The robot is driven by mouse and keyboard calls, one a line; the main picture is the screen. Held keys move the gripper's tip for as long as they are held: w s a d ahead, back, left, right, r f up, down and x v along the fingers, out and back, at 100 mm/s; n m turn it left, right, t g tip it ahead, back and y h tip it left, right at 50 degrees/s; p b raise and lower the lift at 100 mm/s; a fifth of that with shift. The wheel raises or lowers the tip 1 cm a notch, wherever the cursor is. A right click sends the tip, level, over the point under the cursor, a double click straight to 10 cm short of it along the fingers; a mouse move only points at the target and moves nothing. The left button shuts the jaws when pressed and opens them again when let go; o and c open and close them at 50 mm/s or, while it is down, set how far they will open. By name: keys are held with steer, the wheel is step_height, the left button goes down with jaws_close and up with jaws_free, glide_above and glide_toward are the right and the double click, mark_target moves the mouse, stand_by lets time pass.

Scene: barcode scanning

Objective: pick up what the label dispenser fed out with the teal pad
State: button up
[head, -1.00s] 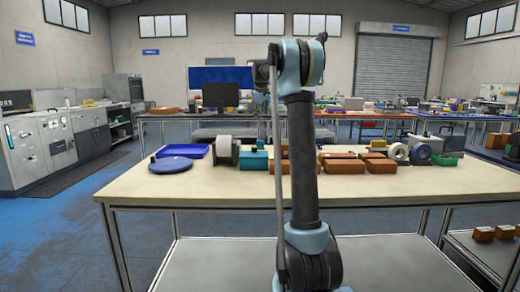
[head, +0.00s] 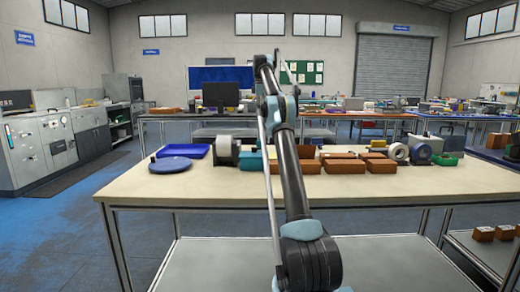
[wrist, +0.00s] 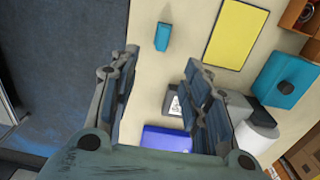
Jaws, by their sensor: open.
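The label dispenser (head: 225,150), a grey body with a white roll, stands on the left of the bench; its roll also shows in the wrist view (wrist: 257,138). A white label with a dark print (wrist: 175,104) shows at the dispenser's grey end, between my fingers in the picture. A teal block with a black knob (wrist: 285,80) stands beside the dispenser. A smaller teal block (wrist: 163,36) stands farther off; I cannot tell which is the pad. My gripper (wrist: 158,85) is open and empty above the bench; in the head view I cannot make it out.
A yellow sheet (wrist: 236,33) lies flat near the teal blocks. A blue tray (head: 182,151) and a round blue disc (head: 170,166) are left of the dispenser. Several brown bins (head: 343,166) and tape rolls (head: 398,152) stand to the right. The bench front (head: 220,190) is clear.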

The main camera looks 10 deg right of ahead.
steer(key=shift+s+f, duration=0.15)
glide_toward(260, 145)
steer(key=f, duration=0.2)
steer(key=w+f, duration=0.1)
steer(key=f, duration=0.5)
steer(key=shift+w+d+f, duration=0.1)
steer(key=shift+w, duration=0.15)
jaws_close()
stand_by(0.6)
